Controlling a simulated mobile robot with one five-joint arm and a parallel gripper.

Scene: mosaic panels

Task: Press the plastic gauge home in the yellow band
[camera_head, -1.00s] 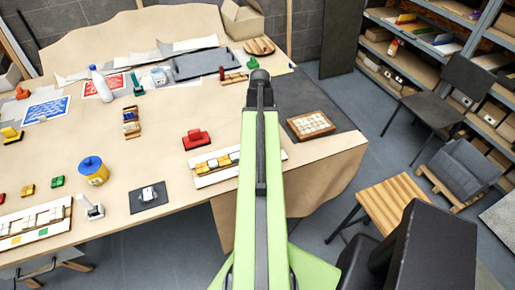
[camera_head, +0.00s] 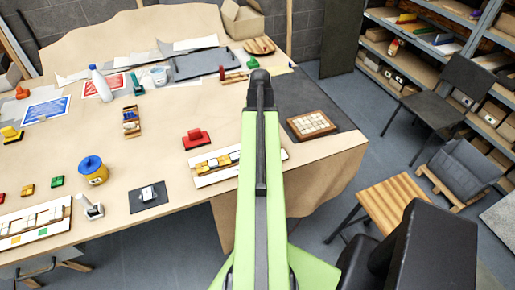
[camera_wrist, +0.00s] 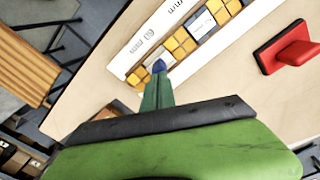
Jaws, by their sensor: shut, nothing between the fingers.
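A white panel (camera_wrist: 140,47) with a band of yellow tiles (camera_wrist: 180,42) lies on the table in the wrist view. Grey and pale tiles sit among the yellow ones, including a grey tile (camera_wrist: 200,23) and a pale tile (camera_wrist: 159,57). I cannot tell for certain which is the plastic gauge. My gripper (camera_wrist: 158,72) is shut and empty, its blue-tipped fingers over the near end of the band, by the pale tile. I cannot tell whether they touch it. In the head view the panel (camera_head: 203,181) is partly hidden behind my green arm.
A red block with a handle (camera_wrist: 287,47) stands beside the panel; it also shows in the head view (camera_head: 196,139). A framed tray of pale tiles (camera_head: 311,125) lies right of my arm. A wooden stool (camera_head: 394,201) and a chair (camera_head: 450,95) stand right of the table.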

